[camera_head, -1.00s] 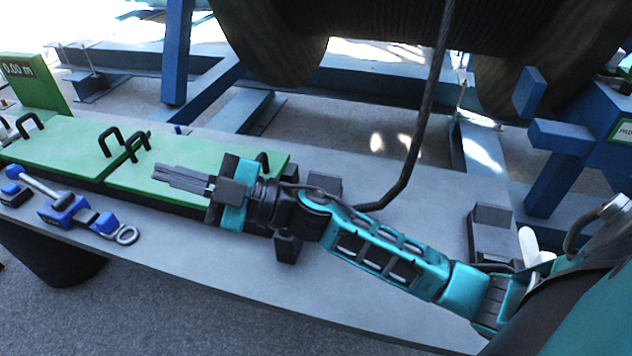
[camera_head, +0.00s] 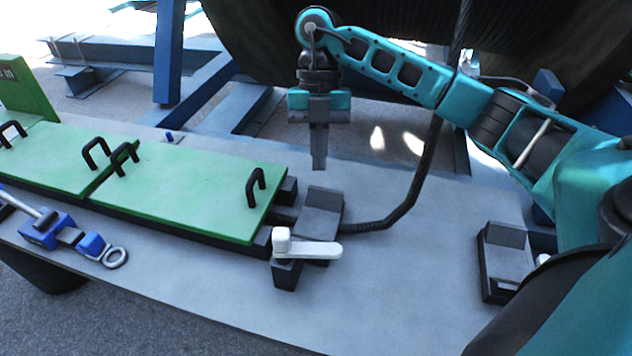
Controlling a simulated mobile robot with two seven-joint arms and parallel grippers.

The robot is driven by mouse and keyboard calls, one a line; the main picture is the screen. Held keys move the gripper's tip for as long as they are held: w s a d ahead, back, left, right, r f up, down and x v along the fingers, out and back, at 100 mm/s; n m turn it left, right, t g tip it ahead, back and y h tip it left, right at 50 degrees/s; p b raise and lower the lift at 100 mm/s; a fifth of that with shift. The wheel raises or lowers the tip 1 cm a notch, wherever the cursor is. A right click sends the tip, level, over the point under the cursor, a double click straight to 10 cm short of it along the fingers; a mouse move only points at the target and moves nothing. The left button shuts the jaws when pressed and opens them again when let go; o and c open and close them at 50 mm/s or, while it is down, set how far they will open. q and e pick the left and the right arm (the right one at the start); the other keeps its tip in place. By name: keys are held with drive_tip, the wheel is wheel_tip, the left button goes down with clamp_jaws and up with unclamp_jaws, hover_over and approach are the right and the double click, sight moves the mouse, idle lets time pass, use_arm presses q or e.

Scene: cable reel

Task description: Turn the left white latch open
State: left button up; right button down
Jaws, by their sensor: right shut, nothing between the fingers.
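The left white latch (camera_head: 308,249) sits on a dark block at the front of the left dark clamp (camera_head: 319,213), its lever lying flat and reaching to the right. A black cable (camera_head: 395,208) comes down from the reel and runs into that clamp. My right gripper (camera_head: 319,168) points down, shut and empty, above and behind the clamp and apart from the latch. A second white latch (camera_head: 544,260) shows only in part beside the right dark clamp (camera_head: 505,262), behind my own arm. My left gripper is not in view.
Green lids with black handles (camera_head: 190,185) cover the left of the grey bench (camera_head: 400,280). A blue tool with a metal ring (camera_head: 75,238) lies at the front left. The large reel (camera_head: 250,40) stands behind. The bench between the two clamps is clear except for the cable.

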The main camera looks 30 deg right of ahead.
sight(308, 243)
drive_tip(key=s+a+f, duration=0.1)
drive_tip(key=f, duration=0.1)
drive_tip(key=s+a+f, duration=0.1)
drive_tip(key=s+f, duration=0.1)
drive_tip(key=f, duration=0.1)
drive_tip(key=s+a+f+p, duration=0.1)
drive_tip(key=s+a+f, duration=0.1)
drive_tip(key=f, duration=0.1)
drive_tip(key=shift+s+f, duration=0.15)
drive_tip(key=shift+s, duration=0.05)
drive_tip(key=shift+s+a, duration=0.2)
drive_tip(key=shift+s, duration=0.15)
drive_tip(key=shift+w+f, duration=0.1)
